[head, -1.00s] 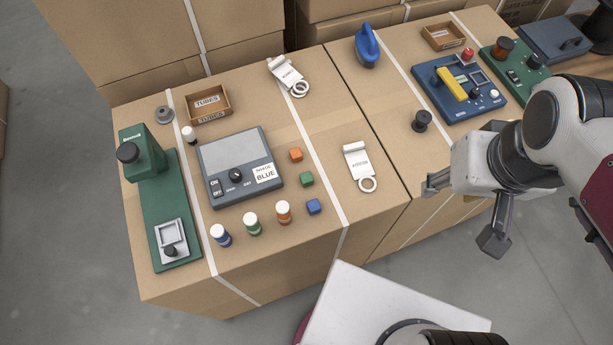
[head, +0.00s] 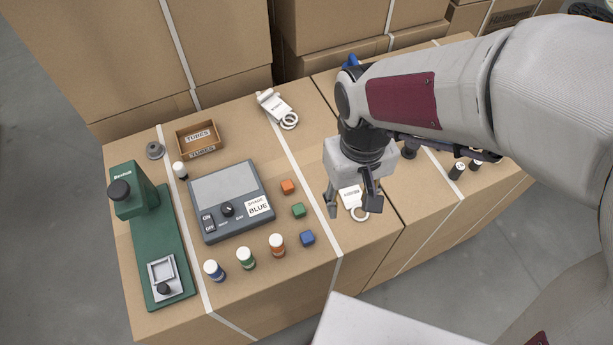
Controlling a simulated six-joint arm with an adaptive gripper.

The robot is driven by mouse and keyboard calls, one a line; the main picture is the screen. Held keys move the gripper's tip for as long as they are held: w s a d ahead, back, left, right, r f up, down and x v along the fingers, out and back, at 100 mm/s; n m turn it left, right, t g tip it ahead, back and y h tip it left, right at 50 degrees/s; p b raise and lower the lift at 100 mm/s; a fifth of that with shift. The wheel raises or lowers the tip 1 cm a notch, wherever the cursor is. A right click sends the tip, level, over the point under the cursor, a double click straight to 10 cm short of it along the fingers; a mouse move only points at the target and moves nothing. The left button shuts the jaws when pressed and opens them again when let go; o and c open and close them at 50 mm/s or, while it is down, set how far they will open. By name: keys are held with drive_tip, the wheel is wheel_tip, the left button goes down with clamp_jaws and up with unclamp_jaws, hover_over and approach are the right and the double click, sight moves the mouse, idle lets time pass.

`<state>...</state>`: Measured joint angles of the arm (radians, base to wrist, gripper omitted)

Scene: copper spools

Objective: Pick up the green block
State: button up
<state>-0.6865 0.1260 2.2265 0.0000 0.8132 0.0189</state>
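The green block is fully visible.
A grey device with a BLUE label (head: 228,199) stands left of the blocks. Capped tubes in blue (head: 214,271), green (head: 246,258) and orange (head: 277,246) stand in front. My arm hides much of the right side.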

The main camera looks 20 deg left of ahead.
drive_tip(key=n, duration=0.2)
hover_over(299, 209)
drive_tip(key=s+d, duration=0.2)
drive_tip(key=d, duration=0.1)
wheel_tip(299, 209, down, 7)
drive_tip(key=shift+m, duration=0.3)
drive_tip(key=w+a, duration=0.2)
drive_tip(key=a, duration=0.1)
drive_tip(key=shift+w+a+f, duration=0.15)
drive_tip(key=shift+w+f, duration=0.05)
drive_tip(key=shift+f, duration=1.3)
drive_tip(key=shift+f, duration=0.1)
drive_tip(key=shift+s+f, duration=0.15)
drive_tip(key=shift+f, duration=2.35)
